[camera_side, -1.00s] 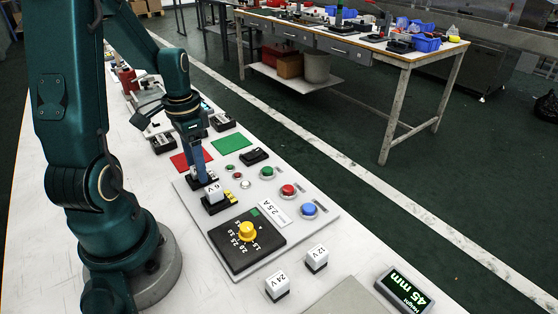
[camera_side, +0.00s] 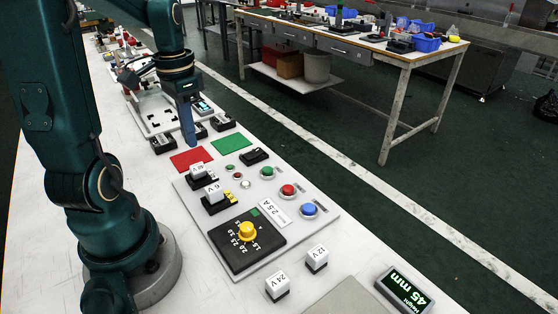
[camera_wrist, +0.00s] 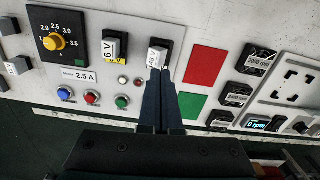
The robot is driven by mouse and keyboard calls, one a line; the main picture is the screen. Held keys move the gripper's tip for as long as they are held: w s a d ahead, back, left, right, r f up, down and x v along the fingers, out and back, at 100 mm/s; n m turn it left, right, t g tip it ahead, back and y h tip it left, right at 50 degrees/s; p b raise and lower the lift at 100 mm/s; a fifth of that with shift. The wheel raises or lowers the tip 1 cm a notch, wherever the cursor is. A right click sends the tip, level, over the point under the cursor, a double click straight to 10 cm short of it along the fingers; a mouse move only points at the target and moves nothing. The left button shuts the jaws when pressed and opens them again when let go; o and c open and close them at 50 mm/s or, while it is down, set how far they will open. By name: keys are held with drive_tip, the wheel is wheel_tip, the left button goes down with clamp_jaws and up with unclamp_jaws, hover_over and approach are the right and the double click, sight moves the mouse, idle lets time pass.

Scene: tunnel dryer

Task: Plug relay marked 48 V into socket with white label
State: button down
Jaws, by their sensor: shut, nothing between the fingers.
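The relay that seems to be marked 48 V (camera_side: 198,170) stands upright on a dark base at the far left of the grey panel (camera_side: 325,232). It also shows in the wrist view (camera_wrist: 157,51), partly behind my fingertips. I cannot make out a white label on its base. A relay marked 6 V (camera_side: 215,192) stands in a black socket (camera_side: 217,207) beside it, and shows in the wrist view (camera_wrist: 115,45).
Relays marked 24 V (camera_side: 277,288) and 12 V (camera_side: 317,258) stand loose at the front. The panel carries a yellow dial (camera_side: 247,231) and coloured buttons. A height display (camera_side: 405,292) stands front right.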

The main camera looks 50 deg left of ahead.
sight(198, 171)
drive_tip(key=shift+r+n, duration=0.3)
drive_tip(key=shift+r, duration=0.5)
drive_tip(key=shift+d+f, duration=0.1)
drive_tip(key=shift+f, duration=2.75)
drive_tip(key=shift+f, duration=0.25)
wheel_tip(198, 171, up, 8)
drive_tip(key=shift+f, duration=3.75)
drive_tip(key=shift+f, duration=0.25)
